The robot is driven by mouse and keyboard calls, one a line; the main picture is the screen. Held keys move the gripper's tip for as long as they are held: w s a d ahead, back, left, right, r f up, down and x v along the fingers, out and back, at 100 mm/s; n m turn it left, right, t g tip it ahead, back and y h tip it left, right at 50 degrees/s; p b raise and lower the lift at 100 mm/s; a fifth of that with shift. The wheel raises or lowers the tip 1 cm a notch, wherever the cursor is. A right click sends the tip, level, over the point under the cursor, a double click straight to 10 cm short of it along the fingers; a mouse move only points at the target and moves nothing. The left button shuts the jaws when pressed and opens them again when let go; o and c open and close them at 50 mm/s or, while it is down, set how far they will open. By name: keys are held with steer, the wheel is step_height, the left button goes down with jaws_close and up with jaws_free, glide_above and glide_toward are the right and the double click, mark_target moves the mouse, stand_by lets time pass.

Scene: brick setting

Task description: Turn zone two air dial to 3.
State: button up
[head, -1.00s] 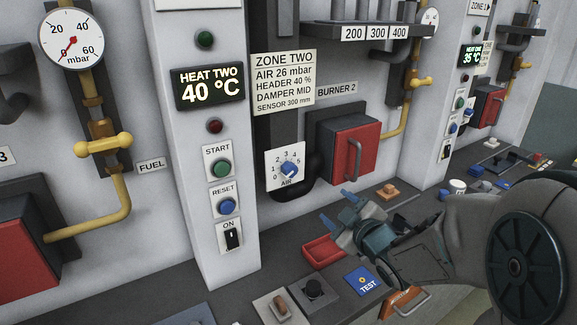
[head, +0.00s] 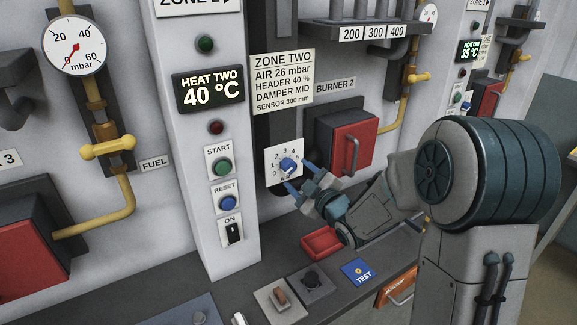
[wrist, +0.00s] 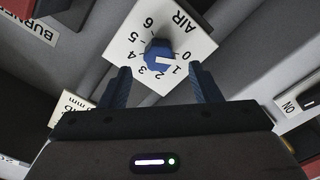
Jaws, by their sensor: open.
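The zone two air dial is a blue knob (head: 288,165) on a white numbered plate (head: 271,156), below the zone two sign (head: 283,80). In the wrist view the blue knob (wrist: 157,52) shows upside down, and its white mark points toward the low numbers, near 1. My gripper (head: 298,177) is open, just in front of the dial at its lower right. In the wrist view the fingers of my gripper (wrist: 160,72) stand on either side below the knob, apart from it, with nothing between them.
A red burner box (head: 350,146) with a handle is right of the dial. The pillar with the start button (head: 222,167), reset button (head: 227,203) and on switch (head: 233,233) stands to the left. A red tray (head: 321,241) lies on the ledge below.

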mark_target(290, 168)
steer(key=shift+p+x, duration=0.45)
steer(key=shift+x, duration=1.4)
